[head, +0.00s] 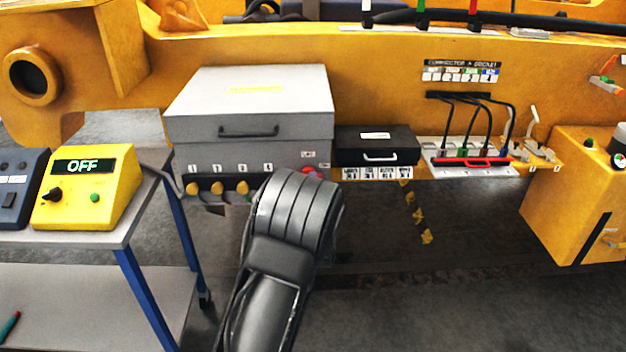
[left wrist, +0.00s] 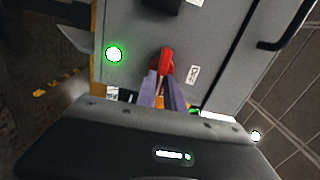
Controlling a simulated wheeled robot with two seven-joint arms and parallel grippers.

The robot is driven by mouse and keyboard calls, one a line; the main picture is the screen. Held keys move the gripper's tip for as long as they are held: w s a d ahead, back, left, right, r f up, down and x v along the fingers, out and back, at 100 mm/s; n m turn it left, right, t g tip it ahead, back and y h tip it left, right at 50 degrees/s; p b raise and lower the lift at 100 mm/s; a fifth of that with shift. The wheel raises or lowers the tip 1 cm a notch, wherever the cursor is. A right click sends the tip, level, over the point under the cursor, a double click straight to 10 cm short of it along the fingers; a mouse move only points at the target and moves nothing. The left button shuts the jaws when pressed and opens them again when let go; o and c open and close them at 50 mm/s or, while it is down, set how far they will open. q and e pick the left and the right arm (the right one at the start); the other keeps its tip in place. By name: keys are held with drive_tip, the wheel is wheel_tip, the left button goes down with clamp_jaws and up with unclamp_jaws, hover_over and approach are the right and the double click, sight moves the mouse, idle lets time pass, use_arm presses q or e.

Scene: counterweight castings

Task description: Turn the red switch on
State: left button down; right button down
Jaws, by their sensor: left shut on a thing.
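The red switch is a small red lever (left wrist: 166,60) on the front of a grey metal box (head: 245,105). In the left wrist view my left gripper (left wrist: 162,80) has its two narrow fingers close together at the lever, shut on its lower part. A round green light (left wrist: 113,54) glows on the panel beside the lever. In the head view a bit of red (head: 313,172) shows at the box's lower right corner; my dark left wrist hides the fingers and most of the switch. My right gripper is in neither view.
A black case (head: 376,146) and a board with cables (head: 470,157) stand to the right on the yellow machine's ledge. Yellow knobs (head: 217,188) line the box's lower front. A yellow unit reading OFF (head: 84,190) sits on a cart at left.

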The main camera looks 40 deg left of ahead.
use_arm(q)
drive_tip(key=shift+m, duration=0.4)
drive_tip(key=c, duration=1.4)
unclamp_jaws()
drive_tip(key=shift+c, duration=0.2)
drive_tip(key=v, duration=0.7)
drive_tip(key=shift+s+d+b, duration=0.3)
drive_tip(key=shift+b, duration=0.1)
